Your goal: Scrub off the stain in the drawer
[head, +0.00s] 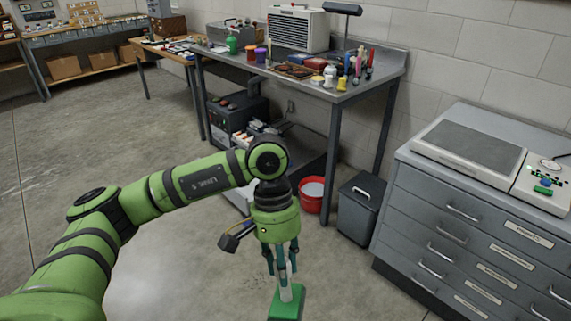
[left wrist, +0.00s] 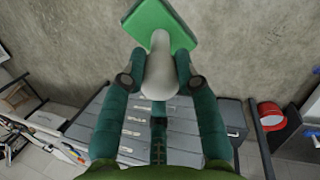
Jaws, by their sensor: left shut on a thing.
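My left gripper (head: 281,272) hangs pointing down at the bottom middle of the head view, shut on a scrubber with a pale handle and a flat green pad (head: 287,306). In the left wrist view the fingers (left wrist: 158,78) clasp the pale handle, and the green pad (left wrist: 152,28) is beyond their tips. The grey drawer cabinet (head: 480,215) stands at the right, apart from the gripper. Its visible drawers look shut. No stain shows. My right gripper is not in view.
A red bucket (head: 312,207) and a grey lidded bin (head: 358,212) stand on the floor by the steel workbench (head: 352,97), which bears paints and tools. A pale flat device (head: 470,148) sits on the cabinet. The concrete floor (head: 75,150) at left is open.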

